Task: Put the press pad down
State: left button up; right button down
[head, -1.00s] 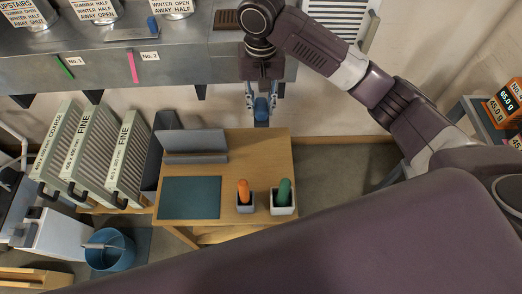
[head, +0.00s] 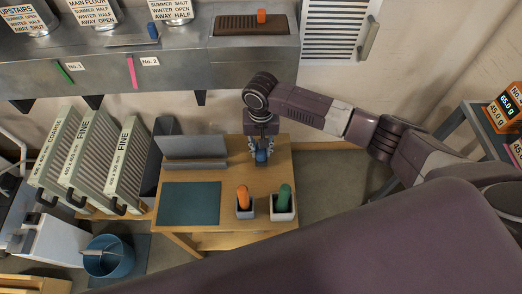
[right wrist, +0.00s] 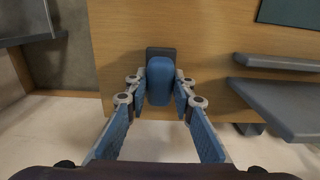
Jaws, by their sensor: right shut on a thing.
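The press pad shows a blue handle (head: 261,157) in the head view, over the back right part of the wooden table (head: 245,180). In the right wrist view its blue handle (right wrist: 160,82) sits between my fingers, with a dark grey pad part (right wrist: 160,53) beyond it. My right gripper (head: 261,149) is shut on the handle; its fingers (right wrist: 160,92) lie along both sides in the right wrist view. I cannot tell whether the pad touches the tabletop. My left gripper is not in view.
A grey angled stand (head: 194,150) and a teal mat (head: 189,203) are left on the table. Holders with an orange handle (head: 242,196) and a green handle (head: 284,194) stand at the front. The metal duct (head: 200,68) is behind. Bare wood surrounds the gripper.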

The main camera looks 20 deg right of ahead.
jog(key=shift+f, duration=0.55)
jog(key=shift+f, duration=0.15)
jog(key=c, duration=1.7)
grip_release()
jog(key=shift+o, duration=0.2)
notch_tip(320, 180, up, 12)
jog(key=shift+r, duration=0.2)
jog(key=shift+f, duration=0.1)
